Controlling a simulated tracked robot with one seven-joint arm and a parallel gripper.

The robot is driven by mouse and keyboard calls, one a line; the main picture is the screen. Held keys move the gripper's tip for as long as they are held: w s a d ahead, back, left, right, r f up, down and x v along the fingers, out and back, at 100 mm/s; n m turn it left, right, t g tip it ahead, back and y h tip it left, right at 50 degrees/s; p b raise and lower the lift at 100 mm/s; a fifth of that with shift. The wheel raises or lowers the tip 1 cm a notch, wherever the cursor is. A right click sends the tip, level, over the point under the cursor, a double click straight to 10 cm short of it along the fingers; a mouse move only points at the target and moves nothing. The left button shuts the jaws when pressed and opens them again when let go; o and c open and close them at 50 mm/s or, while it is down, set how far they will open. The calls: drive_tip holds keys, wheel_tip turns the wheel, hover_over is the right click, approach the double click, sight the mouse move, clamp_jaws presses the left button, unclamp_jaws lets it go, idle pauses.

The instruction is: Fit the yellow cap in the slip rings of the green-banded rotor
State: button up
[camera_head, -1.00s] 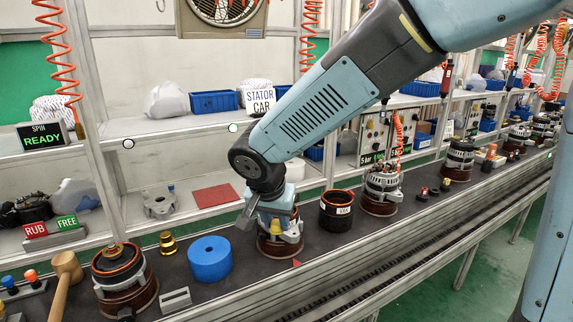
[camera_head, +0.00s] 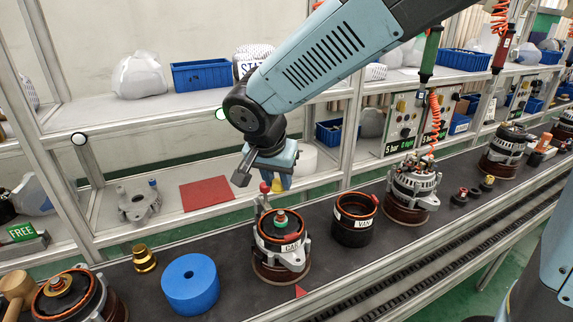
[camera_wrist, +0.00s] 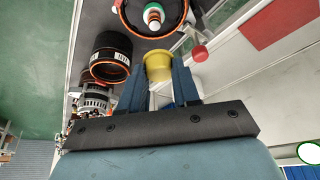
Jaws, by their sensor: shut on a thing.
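My gripper (camera_head: 279,186) is shut on the yellow cap (camera_wrist: 159,66), which sits between the two dark fingers in the wrist view. In the wrist view the rotor top (camera_wrist: 153,16) shows green, white and brown bands, at the top edge. The cap is apart from the rotor; in the head view it hangs above and behind it.
A red-knobbed lever (camera_head: 264,187) rises beside the CAR stator, close to the gripper. The VAN stator (camera_head: 355,224) stands just to the right. A blue ring (camera_head: 190,283) and a brass bush (camera_head: 144,258) are on the left. A red mat (camera_head: 207,194) lies on the shelf behind.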

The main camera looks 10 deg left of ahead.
sight(281, 211)
drive_tip(key=shift+w+d, duration=0.1)
drive_tip(key=shift+w, duration=0.15)
drive_tip(key=shift+f, duration=2.9)
drive_tip(key=shift+f, duration=1.45)
drive_tip(key=o, duration=1.1)
drive_tip(key=v, duration=1.3)
drive_tip(key=shift+s+r, duration=0.25)
